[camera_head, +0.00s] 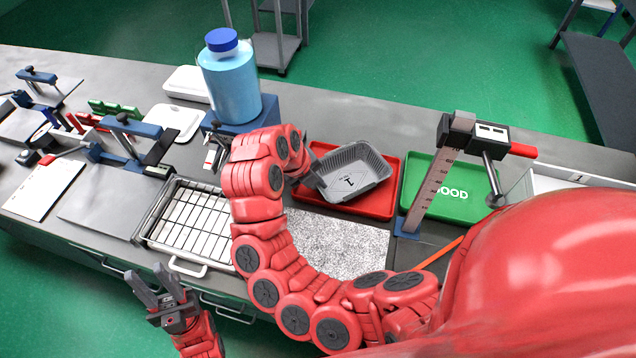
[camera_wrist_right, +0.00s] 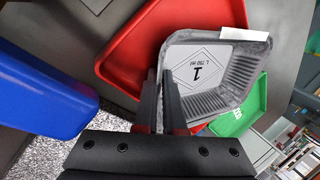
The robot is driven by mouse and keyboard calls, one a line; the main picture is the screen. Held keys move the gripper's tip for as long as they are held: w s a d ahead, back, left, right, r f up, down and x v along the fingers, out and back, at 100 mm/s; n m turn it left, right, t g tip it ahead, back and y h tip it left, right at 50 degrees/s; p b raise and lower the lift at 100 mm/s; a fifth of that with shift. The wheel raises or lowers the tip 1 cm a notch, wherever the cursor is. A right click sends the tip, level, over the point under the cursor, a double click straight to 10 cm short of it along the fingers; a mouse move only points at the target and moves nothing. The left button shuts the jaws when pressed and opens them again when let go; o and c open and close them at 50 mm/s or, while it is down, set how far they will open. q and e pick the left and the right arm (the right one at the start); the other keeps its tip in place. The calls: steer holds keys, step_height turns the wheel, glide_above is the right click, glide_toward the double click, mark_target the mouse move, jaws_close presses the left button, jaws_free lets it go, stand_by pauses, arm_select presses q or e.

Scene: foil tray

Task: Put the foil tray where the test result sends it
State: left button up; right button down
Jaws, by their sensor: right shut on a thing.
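The grey foil tray (camera_head: 352,172), marked with a "1", is over the red tray (camera_head: 384,208), tilted. I cannot tell whether it touches the red tray. My right gripper (camera_head: 317,184) is shut on its left edge. In the right wrist view the foil tray (camera_wrist_right: 215,70) shows its label, with the right gripper's fingers (camera_wrist_right: 163,98) at its near wall. The green tray (camera_head: 452,190) marked "GOOD" is empty, just right of the red tray. The red tray's word is not visible. My left gripper (camera_head: 147,274) is open and empty at the front, off the bench edge.
A blue-capped bottle (camera_head: 232,85) stands on a blue block behind my right arm. An upright gauge (camera_head: 433,185) stands before the green tray. A wire rack (camera_head: 192,222) and a speckled mat (camera_head: 345,248) lie in front. A white bin (camera_head: 560,183) is at right.

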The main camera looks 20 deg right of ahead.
steer(key=shift+f, duration=0.15)
steer(key=c, duration=1)
jaws_free()
steer(key=p+v, duration=0.1)
steer(key=v, duration=0.5)
steer(key=shift+r, duration=0.3)
steer(key=p+v, duration=0.5)
steer(key=p, duration=0.1)
steer(key=shift+a+r, duration=0.2)
steer(key=shift+r, duration=0.15)
